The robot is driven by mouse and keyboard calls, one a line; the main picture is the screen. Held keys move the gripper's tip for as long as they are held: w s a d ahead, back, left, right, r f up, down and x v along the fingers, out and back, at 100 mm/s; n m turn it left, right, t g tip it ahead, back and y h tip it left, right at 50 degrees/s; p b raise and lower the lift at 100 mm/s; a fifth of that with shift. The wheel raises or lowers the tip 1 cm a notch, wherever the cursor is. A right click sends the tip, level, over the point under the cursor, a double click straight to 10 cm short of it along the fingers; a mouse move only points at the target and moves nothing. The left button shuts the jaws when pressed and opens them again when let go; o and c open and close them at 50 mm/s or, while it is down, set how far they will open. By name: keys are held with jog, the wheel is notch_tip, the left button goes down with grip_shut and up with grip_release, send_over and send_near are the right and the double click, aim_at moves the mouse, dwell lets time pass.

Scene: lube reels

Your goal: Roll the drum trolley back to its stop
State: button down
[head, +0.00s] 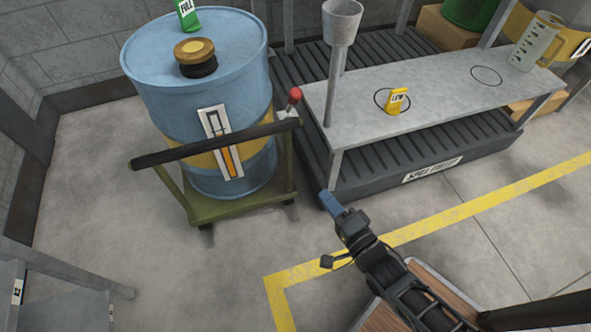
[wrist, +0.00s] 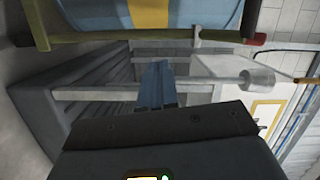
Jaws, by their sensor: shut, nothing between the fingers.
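The drum trolley (head: 245,206) is a green frame with a black push bar (head: 216,146). It carries a blue drum (head: 150,90) with a yellow band and a level gauge (head: 220,142). A red-knobbed lever (head: 294,97) stands at its right side. The trolley stands left of the spill pallet (head: 388,178), close beside it. My gripper (head: 331,203) is shut and empty, in front of the pallet's near left corner and right of the trolley, apart from the bar. In the wrist view its blue fingers (wrist: 156,85) are together, with the drum (wrist: 210,14) beyond. I cannot make out the stop.
A grey stand (head: 60,285) is at lower left. Floor left of the trolley is clear.

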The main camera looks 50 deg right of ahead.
notch_tip(320, 180, down, 3)
jog(key=w+d+m+b, duration=0.1)
jog(key=w+d+m, duration=0.1)
jog(key=w, duration=0.1)
jog(key=b, duration=0.4)
send_near(290, 150)
jog(key=shift+h, duration=0.3)
jog(key=x, duration=0.6)
jog(key=shift+w, duration=0.4)
